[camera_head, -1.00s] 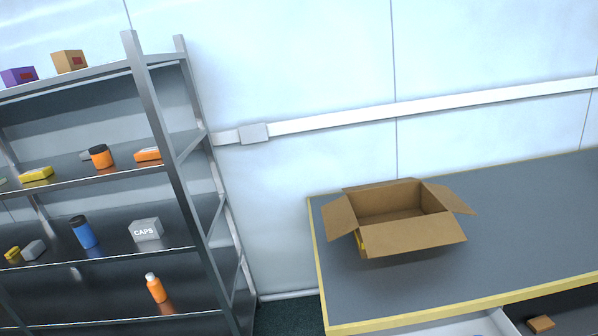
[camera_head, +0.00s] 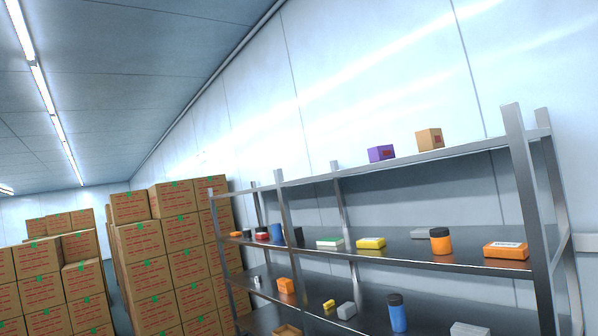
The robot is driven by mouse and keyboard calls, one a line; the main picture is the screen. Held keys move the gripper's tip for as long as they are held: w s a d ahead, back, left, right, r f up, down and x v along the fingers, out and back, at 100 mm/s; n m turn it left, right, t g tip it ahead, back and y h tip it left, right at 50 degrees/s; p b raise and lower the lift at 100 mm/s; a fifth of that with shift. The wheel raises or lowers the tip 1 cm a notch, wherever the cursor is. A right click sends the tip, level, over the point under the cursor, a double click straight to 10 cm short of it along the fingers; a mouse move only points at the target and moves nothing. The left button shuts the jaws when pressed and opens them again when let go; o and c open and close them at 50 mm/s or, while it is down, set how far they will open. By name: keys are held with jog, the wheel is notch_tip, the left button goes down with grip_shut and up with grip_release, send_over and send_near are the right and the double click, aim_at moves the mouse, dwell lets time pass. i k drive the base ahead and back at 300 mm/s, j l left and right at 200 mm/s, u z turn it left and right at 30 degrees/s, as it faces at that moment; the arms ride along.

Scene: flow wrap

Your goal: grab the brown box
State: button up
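A small brown box (camera_head: 429,140) with a dark red label stands on the top shelf of the metal rack, toward its right end. A purple box (camera_head: 381,154) stands to its left on the same shelf, apart from it. Another small brown open box (camera_head: 287,331) shows partly at the bottom edge, on a lower shelf. My gripper does not show in this view.
The grey rack (camera_head: 517,165) holds an orange jar (camera_head: 440,241), a yellow pack (camera_head: 371,243), an orange pack (camera_head: 506,250) and a blue bottle (camera_head: 397,312). Tall stacks of cartons (camera_head: 150,255) stand at the left, beyond the rack. A white wall runs behind.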

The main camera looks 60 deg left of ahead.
aim_at(432, 140)
jog(key=u, duration=0.85)
jog(key=z, duration=0.25)
jog(key=i+j+z, duration=0.15)
jog(key=z, duration=0.2)
jog(key=i+j+z, duration=0.2)
jog(key=z, duration=0.15)
jog(key=i+j+z, duration=0.2)
jog(key=z, duration=0.15)
